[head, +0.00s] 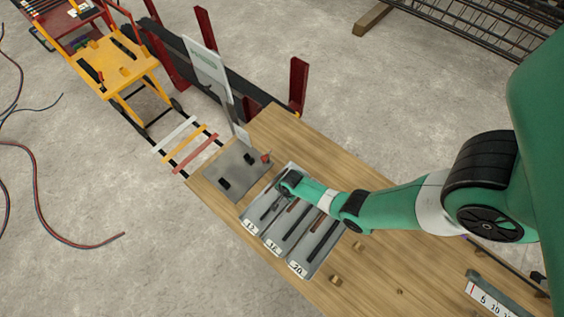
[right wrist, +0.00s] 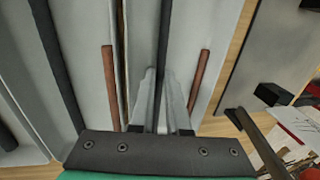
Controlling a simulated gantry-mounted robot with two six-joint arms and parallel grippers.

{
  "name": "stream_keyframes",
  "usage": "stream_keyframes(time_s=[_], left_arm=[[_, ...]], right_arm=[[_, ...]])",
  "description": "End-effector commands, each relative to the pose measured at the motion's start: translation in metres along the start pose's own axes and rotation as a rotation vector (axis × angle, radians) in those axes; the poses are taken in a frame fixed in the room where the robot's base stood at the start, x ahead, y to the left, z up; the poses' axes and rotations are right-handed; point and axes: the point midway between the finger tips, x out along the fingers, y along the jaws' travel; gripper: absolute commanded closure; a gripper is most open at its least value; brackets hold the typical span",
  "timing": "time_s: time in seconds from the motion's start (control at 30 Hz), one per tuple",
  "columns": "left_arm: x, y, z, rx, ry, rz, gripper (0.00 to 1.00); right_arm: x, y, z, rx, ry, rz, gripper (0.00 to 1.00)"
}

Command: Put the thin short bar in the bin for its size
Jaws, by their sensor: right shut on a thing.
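Three grey bins labelled 12 (head: 250,227), 16 (head: 273,246) and 20 (head: 297,268) lie side by side on the wooden table. My right gripper (right wrist: 160,98) is over the 12 bin, beside the plate; in the head view the wrist (head: 290,184) covers the bins' far ends. Its fingers are shut on a thin dark bar (right wrist: 164,45), which runs lengthwise along the bin. I cannot tell whether the bar touches the bin floor. A short rusty bar (right wrist: 198,80) lies beside it in the same bin, and another rusty bar (right wrist: 109,88) lies in the neighbouring bin. My left gripper is not in view.
A grey plate (head: 227,165) with black blocks is left of the bins, with an upright white board (head: 207,75) behind it. Small wooden blocks (head: 335,280) are on the table in front. A gauge strip (head: 490,297) is at the lower right. The near table is mostly clear.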

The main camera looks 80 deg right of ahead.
Motion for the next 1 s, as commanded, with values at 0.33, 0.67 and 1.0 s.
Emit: stream_keyframes(time_s=[0.33, 0.67, 1.0], left_arm=[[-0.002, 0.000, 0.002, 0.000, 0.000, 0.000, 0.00], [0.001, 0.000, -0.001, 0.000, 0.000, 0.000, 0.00], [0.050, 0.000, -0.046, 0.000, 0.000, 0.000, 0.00]], right_arm=[[0.002, 0.000, 0.000, 0.000, 0.000, 0.000, 0.56], [-0.001, 0.000, 0.000, 0.000, 0.000, 0.000, 0.56], [-0.071, -0.004, 0.000, 0.000, 0.000, 0.000, 0.56]])
